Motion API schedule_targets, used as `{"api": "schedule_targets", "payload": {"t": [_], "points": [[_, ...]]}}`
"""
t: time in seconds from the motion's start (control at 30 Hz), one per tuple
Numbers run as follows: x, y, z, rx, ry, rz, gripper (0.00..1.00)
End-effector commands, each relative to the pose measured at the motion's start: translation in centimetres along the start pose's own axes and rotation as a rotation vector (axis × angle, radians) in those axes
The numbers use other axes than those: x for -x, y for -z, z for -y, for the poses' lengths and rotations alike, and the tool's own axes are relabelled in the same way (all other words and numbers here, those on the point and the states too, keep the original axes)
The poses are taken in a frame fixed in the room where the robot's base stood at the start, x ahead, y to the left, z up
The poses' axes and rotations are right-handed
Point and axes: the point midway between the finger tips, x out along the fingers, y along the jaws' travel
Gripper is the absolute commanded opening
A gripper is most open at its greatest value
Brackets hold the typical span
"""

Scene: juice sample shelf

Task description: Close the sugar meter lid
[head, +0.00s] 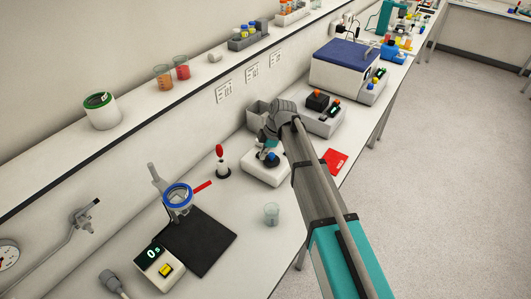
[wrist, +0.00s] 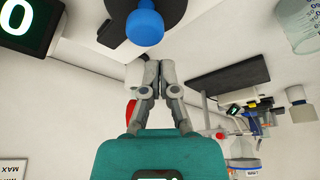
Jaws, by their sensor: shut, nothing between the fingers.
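The sugar meter appears to be the white box (head: 264,170) on the bench near the middle of the head view, partly hidden by my arm. A dark round part with a blue knob (head: 270,157) sits on it. In the wrist view the blue knob (wrist: 145,27) and dark round part (wrist: 172,8) are at the top, with a display (wrist: 28,24) reading 0 to the left. I cannot tell how far the lid is raised. My gripper (wrist: 157,65) is shut and empty, its fingertips just short of the knob in the picture, apparently apart from it.
A clear beaker (head: 271,213) stands in front of the meter. A red-topped stand (head: 222,165) is to its left, and a dark mat (head: 200,243) lies further left. A red card (head: 335,160) and a grey device (head: 322,118) are on the right.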

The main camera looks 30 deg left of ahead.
Motion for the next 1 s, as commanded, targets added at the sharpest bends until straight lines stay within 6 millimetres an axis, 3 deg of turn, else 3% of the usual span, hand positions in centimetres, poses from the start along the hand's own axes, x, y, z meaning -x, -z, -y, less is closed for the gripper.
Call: {"api": "schedule_targets", "payload": {"t": [0.13,1.0], "points": [[-0.1,1.6,0.1,0.0,0.0,0.0,0.0],[7.9,1.5,-0.6,-0.003,-0.001,0.0,0.0]]}}
